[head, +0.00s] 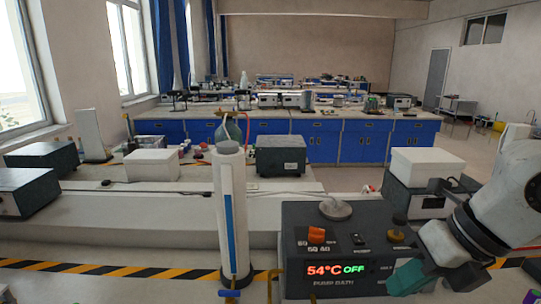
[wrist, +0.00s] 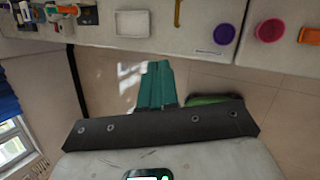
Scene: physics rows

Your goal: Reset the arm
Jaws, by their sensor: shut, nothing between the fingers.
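My gripper (head: 407,279) shows at the lower right of the head view, with teal fingers, beside the right end of the dark pump bath box. The fingers also show in the wrist view (wrist: 158,84), closed together with nothing held. My white and grey arm reaches in from the right edge of the head view. The pump bath (head: 340,245) has a lit display reading 54°C OFF, an orange knob and a round grey lid on top. My arm hides part of its right side.
A tall white cylinder (head: 231,215) with a blue stripe stands left of the pump bath. White boxes and dark instruments stand on the benches behind.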

